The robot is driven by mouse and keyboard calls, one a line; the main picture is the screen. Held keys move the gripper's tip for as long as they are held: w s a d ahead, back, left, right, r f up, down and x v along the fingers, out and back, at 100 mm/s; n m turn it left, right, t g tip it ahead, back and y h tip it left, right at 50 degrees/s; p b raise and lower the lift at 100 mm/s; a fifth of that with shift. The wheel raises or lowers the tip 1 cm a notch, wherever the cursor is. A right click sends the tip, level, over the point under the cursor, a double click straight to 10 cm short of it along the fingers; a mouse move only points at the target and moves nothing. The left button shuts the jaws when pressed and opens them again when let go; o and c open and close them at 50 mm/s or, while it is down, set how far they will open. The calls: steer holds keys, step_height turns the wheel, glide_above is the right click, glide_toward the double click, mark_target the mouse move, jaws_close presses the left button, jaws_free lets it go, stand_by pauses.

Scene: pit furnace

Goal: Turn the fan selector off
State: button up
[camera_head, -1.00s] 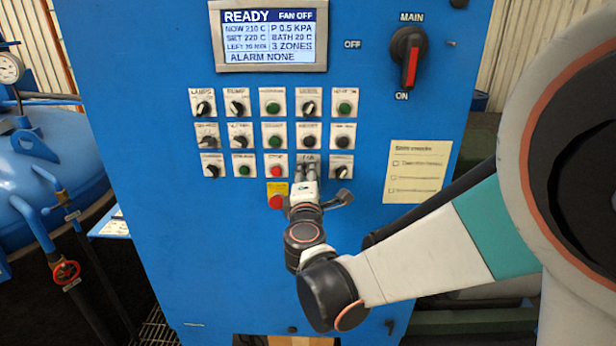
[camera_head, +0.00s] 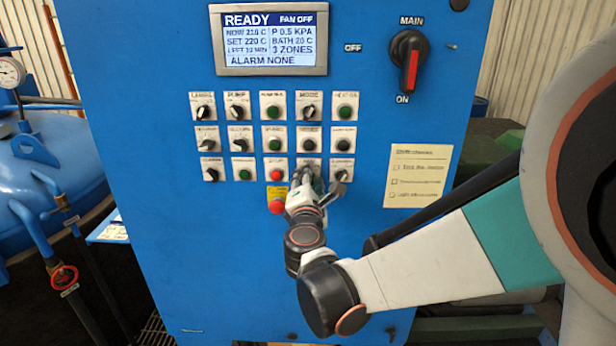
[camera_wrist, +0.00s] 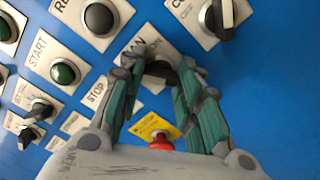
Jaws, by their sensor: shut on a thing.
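The fan selector (camera_head: 312,164) is in the bottom row of the blue control panel, fourth from the left, and my gripper mostly hides it. My gripper (camera_head: 307,182) reaches up to it from below. In the wrist view, my gripper's fingers (camera_wrist: 160,76) come together around the dark knob of the fan selector (camera_wrist: 158,67), with its partly covered label plate behind. The knob's exact pointing direction is hidden. The display (camera_head: 270,38) reads "READY", "FAN OFF" and "ALARM NONE".
A red button on a yellow plate (camera_head: 276,205) sits just below left of my gripper; it also shows between the fingers in the wrist view (camera_wrist: 160,143). Other knobs and buttons crowd around. The main switch (camera_head: 409,62) is at the upper right. Blank panel lies below.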

steer(key=o, duration=1)
steer(key=shift+o, duration=0.2)
